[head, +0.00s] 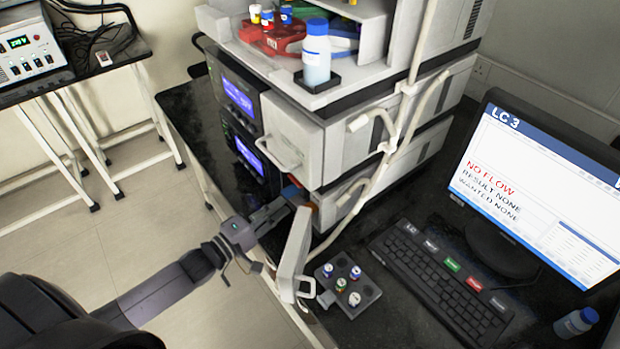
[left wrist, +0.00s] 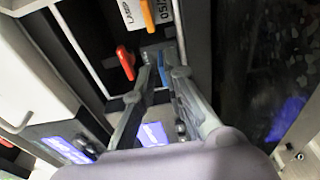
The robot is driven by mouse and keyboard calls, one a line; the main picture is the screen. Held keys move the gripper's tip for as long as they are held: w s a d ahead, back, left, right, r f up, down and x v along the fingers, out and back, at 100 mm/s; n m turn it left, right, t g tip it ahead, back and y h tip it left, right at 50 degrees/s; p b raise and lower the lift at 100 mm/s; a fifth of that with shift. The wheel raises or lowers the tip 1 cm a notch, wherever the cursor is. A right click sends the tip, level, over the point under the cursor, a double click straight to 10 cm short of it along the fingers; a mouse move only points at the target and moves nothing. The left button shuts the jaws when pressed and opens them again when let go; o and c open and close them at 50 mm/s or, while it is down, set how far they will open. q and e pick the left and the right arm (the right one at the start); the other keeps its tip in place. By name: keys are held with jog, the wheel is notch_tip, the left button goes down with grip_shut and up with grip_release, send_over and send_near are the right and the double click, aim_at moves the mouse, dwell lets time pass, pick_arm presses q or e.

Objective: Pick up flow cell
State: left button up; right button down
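My left gripper (head: 283,207) reaches into the open front of the lower instrument in the stack, behind a swung-open white door (head: 295,255). In the left wrist view its two fingers (left wrist: 163,75) are apart. A small blue part (left wrist: 163,66) shows between the fingertips; I cannot tell whether they touch it. A red lever (left wrist: 125,63) and an orange lever (left wrist: 147,15) are close by, inside the dark compartment. I cannot make out the flow cell for certain; it may be at the blue part, partly hidden by the fingers. My right gripper is not in view.
A dark vial rack (head: 349,285) with several vials stands right of the door, beside a keyboard (head: 440,280). A monitor (head: 545,190) reads "NO FLOW". A blue-capped bottle (head: 316,55) stands on the stack. White tubing (head: 395,140) runs down the stack's front corner.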

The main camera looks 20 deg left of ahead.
aim_at(287, 198)
pick_arm(q)
jog(key=x, duration=0.5)
jog(key=shift+a+f, duration=0.1)
jog(key=shift+a, duration=0.05)
jog(key=shift+c, duration=0.4)
grip_shut()
